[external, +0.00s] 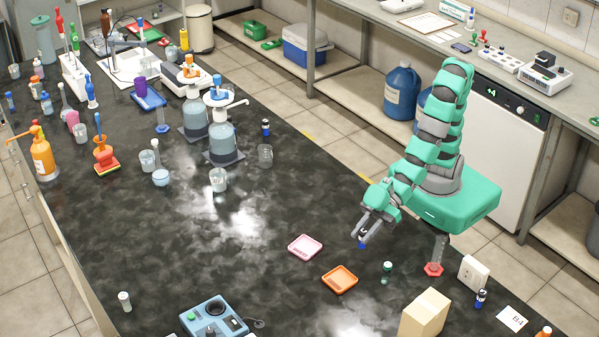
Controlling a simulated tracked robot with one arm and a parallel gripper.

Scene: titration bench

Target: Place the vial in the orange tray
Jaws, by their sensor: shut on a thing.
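The orange tray (339,279) lies flat on the dark bench top and looks empty. My gripper (365,238) is above the bench, up and to the right of the orange tray in the picture. It is shut on a small vial (362,243) with a dark blue part and a pale part. The vial hangs roughly upright between the fingers. The fingers hide part of it. It is apart from the tray.
A pink tray (305,247) lies left of the orange one. A green-capped vial (387,268), a cardboard box (424,314) and a red-based cylinder (434,262) stand to the right. A blue device (214,320) is at the front. The middle bench is clear.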

